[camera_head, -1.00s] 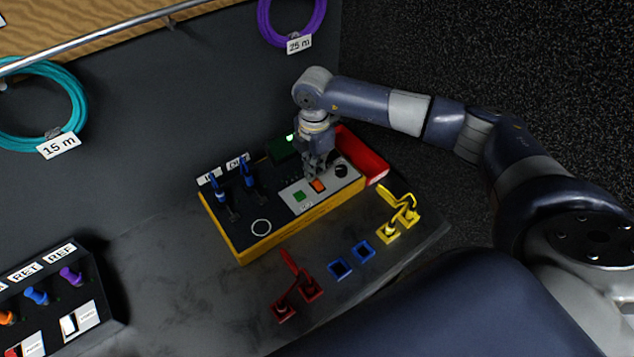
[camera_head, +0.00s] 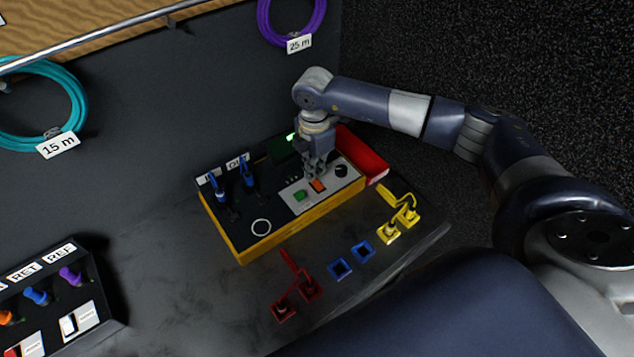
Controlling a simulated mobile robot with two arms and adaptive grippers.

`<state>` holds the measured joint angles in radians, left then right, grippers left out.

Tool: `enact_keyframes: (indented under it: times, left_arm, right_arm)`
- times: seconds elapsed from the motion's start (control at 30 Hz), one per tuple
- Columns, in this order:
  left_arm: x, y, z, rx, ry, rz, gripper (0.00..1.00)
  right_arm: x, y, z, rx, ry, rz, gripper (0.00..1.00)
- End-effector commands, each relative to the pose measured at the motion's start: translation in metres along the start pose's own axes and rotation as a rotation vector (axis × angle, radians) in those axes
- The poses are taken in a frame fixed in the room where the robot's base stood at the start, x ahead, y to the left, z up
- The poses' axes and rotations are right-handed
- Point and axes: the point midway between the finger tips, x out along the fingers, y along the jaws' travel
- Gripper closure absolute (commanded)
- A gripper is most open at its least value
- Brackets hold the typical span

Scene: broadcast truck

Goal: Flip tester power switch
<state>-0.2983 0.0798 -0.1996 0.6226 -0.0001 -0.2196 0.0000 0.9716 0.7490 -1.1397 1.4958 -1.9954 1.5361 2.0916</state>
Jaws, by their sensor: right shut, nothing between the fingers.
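The tester (camera_head: 246,247) is a yellow-sided box with a black top, standing on the dark bench. Its light panel (camera_head: 294,205) carries an orange-red rocker switch (camera_head: 318,186), a green button (camera_head: 300,195) and a black knob (camera_head: 341,171). Two blue plugs (camera_head: 220,190) stand in its left part. A green light shows near the small screen (camera_head: 281,149). My right gripper (camera_head: 316,174) is shut and empty, pointing down just above the orange-red switch. I cannot tell whether the fingertips touch it. My left gripper is not in view.
A panel with coloured plugs (camera_head: 40,297) is at lower left. Teal (camera_head: 75,95) and purple cable coils hang on the wall.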

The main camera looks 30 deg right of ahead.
Motion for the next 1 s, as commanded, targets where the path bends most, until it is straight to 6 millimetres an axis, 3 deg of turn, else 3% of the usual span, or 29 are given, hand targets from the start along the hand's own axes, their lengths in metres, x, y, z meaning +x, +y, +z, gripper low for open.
enact_keyframes:
  times: [1.0]
  left_arm:
    - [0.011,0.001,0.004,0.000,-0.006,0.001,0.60]
  right_arm:
    - [0.016,0.000,0.000,0.000,0.000,0.000,1.00]
